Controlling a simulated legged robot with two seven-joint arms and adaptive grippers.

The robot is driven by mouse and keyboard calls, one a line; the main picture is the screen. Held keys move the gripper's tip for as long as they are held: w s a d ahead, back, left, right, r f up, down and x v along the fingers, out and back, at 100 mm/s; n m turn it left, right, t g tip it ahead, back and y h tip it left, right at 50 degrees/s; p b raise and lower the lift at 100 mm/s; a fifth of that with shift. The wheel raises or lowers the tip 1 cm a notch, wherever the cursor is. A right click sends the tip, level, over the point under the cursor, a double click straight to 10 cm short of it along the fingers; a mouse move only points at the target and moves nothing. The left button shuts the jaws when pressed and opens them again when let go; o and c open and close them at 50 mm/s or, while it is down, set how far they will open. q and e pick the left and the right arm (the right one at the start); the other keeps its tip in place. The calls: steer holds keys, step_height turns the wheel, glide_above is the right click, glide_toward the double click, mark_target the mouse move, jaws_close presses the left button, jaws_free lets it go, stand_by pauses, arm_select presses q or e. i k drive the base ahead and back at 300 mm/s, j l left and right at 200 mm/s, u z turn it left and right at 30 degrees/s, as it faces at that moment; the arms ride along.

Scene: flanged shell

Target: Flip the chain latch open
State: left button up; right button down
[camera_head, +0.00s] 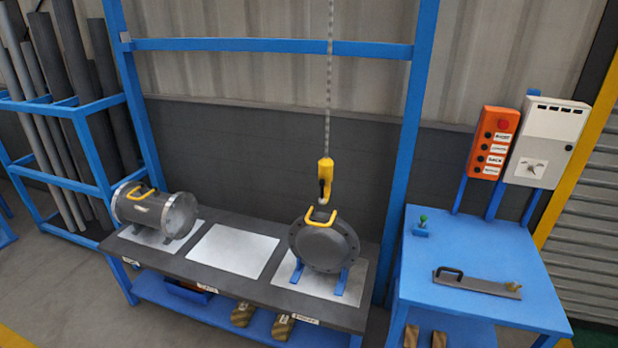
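A yellow chain hook (325,178) hangs from a chain (329,90) at the middle of the head view. Its lower end is at the yellow handle (320,216) on top of the dark round flanged shell (324,246). I cannot tell whether the hook is through the handle, or whether its latch is open or shut. The shell stands upright on blue supports over a pale plate. Neither of my grippers is in view.
A second grey cylinder (157,211) with a yellow handle lies on the bench (185,268) at left. A bare pale plate (232,250) lies between. At right, a blue table (465,258) carries a dark handled bar (476,284). An orange button box (493,143) stands behind it.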

mark_target(322, 200)
steer(key=i+l+u, duration=0.15)
steer(key=i, duration=0.25)
steer(key=i+l+u, duration=0.1)
steer(key=i, duration=0.3)
steer(key=i+l+u, duration=0.15)
steer(key=i+l, duration=0.2)
steer(key=i, duration=0.05)
